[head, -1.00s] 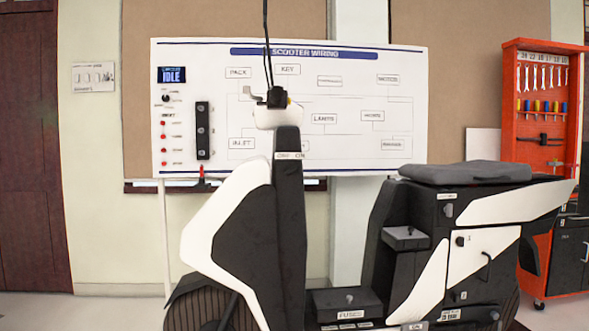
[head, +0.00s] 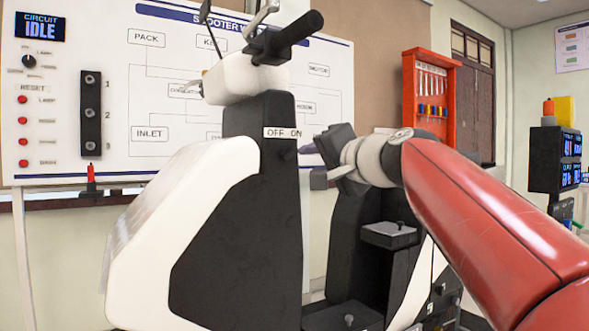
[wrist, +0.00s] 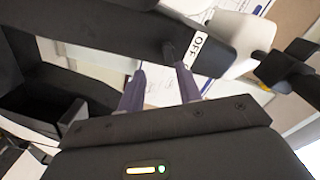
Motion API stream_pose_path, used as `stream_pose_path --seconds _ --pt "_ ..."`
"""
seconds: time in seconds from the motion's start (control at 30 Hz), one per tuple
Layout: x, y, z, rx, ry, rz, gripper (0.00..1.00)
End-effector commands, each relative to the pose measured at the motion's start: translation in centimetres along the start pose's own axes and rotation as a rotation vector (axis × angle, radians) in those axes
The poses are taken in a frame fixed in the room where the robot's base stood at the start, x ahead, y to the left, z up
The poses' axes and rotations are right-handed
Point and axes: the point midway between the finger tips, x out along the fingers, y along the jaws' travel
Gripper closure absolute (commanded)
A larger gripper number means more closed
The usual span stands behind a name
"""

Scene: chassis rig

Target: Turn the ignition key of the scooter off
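The scooter (head: 215,235) stands with its white and black front column close to me. The OFF/ON label (head: 283,132) is on the upper column, below the handlebar (head: 284,37). The ignition key (wrist: 170,50) is a small dark piece sticking out beside the label's OFF end in the wrist view; its exact angle is hard to tell. My gripper (wrist: 161,70) is open, its two purple-grey fingers apart and pointing toward the key. The key is near the right fingertip; I see no clear grip on it. In the head view my gripper (head: 313,152) is just right of the column.
The wiring board (head: 150,100) stands behind the scooter, its display (head: 39,27) reading IDLE. The scooter's seat section and a small box (head: 389,235) lie below my arm. A red tool cabinet (head: 432,100) and a meter stand (head: 555,160) are farther right.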

Motion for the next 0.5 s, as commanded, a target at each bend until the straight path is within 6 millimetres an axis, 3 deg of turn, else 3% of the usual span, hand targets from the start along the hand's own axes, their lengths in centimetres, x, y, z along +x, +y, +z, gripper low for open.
stream_pose_path --seconds 0.17,0.5 --pt "1.4 -1.0 -0.8 0.027 0.011 -0.039 0.65" --pt "6.7 -1.3 -0.8 0.024 0.009 -0.036 0.65"
